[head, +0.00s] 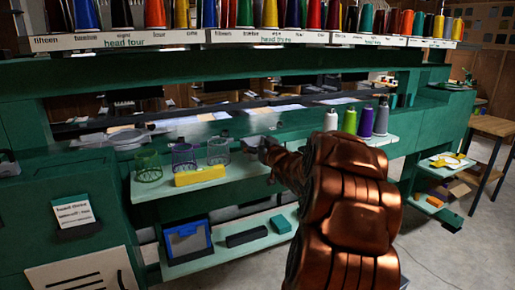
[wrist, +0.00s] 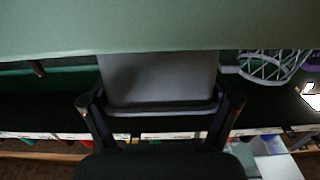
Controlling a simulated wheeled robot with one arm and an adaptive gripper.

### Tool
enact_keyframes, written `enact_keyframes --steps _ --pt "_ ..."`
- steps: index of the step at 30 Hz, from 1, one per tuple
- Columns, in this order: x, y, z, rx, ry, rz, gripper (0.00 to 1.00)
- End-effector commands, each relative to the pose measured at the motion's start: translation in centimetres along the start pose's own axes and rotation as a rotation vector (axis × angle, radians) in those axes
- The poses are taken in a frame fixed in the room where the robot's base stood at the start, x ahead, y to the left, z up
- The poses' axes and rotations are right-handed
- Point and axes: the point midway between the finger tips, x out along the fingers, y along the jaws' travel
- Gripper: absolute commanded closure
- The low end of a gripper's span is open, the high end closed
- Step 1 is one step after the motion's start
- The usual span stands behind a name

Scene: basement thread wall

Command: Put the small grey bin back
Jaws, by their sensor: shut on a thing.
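The small grey bin (wrist: 160,78) is between the two dark fingers of my gripper (wrist: 160,104) in the wrist view. My gripper is shut on it. The bin's far edge meets the pale green shelf surface (wrist: 100,28) in that view; I cannot tell whether it touches. In the head view my gripper (head: 265,148) is at the pale shelf (head: 240,172), right of the wire baskets. Only a small grey part of the bin (head: 252,142) shows there, and my copper arm hides what lies behind it.
Green (head: 147,166), purple (head: 183,158) and grey (head: 218,151) wire baskets stand left of my gripper, behind a yellow box (head: 200,175). Several thread cones (head: 366,121) stand to the right. A blue bin (head: 187,242) and black tray (head: 246,237) sit on the lower shelf.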

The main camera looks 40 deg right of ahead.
Motion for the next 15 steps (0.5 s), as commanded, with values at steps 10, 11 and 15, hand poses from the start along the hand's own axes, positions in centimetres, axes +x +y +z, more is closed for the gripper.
enact_keyframes --steps 10,11,15 --pt "0.0 0.06 1.04 0.0 0.003 0.0 0.4" --pt "0.0 0.06 1.08 0.0 0.003 0.0 0.4" --pt "0.01 0.06 1.47 0.0 0.002 0.0 0.4"
